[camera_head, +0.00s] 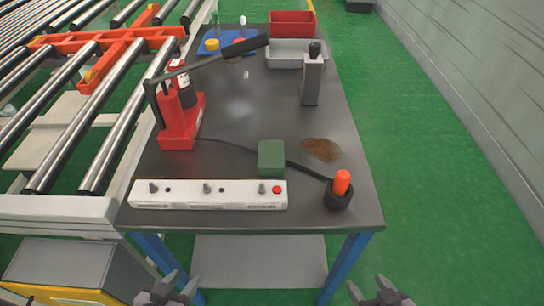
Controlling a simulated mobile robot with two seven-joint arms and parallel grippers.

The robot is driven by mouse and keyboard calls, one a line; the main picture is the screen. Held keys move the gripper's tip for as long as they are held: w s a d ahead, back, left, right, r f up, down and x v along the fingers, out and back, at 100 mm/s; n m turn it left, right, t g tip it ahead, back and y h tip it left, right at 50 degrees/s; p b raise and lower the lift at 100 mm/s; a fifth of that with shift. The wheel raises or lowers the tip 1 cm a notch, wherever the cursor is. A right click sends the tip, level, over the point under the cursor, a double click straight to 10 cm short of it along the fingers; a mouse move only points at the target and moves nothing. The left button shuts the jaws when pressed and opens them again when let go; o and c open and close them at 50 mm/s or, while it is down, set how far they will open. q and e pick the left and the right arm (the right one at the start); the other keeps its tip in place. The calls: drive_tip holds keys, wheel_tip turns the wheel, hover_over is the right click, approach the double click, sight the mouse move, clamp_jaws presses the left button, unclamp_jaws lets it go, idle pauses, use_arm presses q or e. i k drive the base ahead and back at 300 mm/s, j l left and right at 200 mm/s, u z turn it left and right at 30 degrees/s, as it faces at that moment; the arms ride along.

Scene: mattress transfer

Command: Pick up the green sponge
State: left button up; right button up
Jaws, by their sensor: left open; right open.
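The green sponge (271,158) is a small block on the dark table, just behind the right part of the white switch strip. It sits close to a black cable. My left gripper (168,291) is at the bottom edge, left of centre, in front of the table. My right gripper (381,294) is at the bottom edge, right of centre, also off the table. Both grippers are open and empty, and well apart from the sponge.
The table (240,115) also holds a white switch strip (208,195), an orange-topped black holder (340,190), a brown patch (321,149), a red press (181,122) and a grey upright device (312,78). Bins (293,23) stand at the back. Roller conveyors (70,130) lie left.

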sight(271, 162)
drive_tip(key=l+u, duration=0.1)
drive_tip(key=l, duration=0.35)
drive_tip(key=k+l, duration=0.15)
drive_tip(key=l, duration=0.25)
drive_tip(key=l+u, duration=0.15)
drive_tip(key=l, duration=0.3)
drive_tip(key=k+l+u, duration=0.1)
drive_tip(key=l, duration=0.35)
